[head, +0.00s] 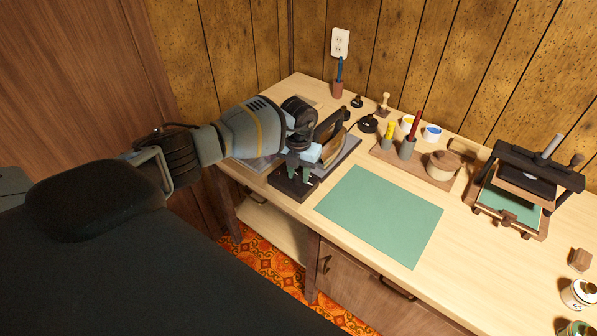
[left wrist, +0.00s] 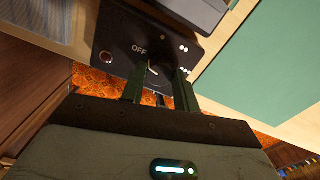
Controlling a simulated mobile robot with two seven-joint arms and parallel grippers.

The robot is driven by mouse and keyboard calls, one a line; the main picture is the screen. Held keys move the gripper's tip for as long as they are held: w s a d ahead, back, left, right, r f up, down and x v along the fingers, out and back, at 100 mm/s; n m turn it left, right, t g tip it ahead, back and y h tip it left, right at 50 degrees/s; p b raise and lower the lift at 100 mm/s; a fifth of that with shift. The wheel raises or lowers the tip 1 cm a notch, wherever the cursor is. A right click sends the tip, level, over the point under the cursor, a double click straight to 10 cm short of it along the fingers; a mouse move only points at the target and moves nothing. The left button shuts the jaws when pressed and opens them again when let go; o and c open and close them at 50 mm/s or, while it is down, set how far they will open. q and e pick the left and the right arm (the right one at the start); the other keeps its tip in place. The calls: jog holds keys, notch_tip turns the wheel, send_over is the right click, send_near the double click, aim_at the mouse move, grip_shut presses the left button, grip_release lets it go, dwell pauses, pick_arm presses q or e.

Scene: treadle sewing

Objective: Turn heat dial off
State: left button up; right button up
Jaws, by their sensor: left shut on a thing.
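A black control box (head: 293,190) sits at the front left edge of the workbench, on the near side of a dark press-like machine (head: 333,140). In the left wrist view its panel (left wrist: 122,36) shows the word OFF, a round reddish lamp and several white marks at the right. The heat dial (left wrist: 153,70) is below the OFF label, with a pale pointer line on it. My left gripper (head: 299,170) reaches down onto the box. Its fingers (left wrist: 157,88) are shut on the dial, one on each side. The fingers partly hide the dial, and the exact pointer direction is hard to tell.
A green mat (head: 380,214) lies on the bench right of the box. Behind it a wooden tray (head: 414,167) holds pots and sticks. A second press (head: 520,190) stands at the right. The bench's front edge is close to the box.

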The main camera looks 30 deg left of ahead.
aim_at(299, 176)
pick_arm(q)
jog(key=o, duration=1)
jog(key=shift+c, duration=0.2)
jog(key=shift+r, duration=0.15)
notch_tip(299, 176, up, 7)
jog(key=shift+f+p, duration=0.15)
jog(key=shift+p, duration=0.15)
jog(key=shift+r, duration=0.45)
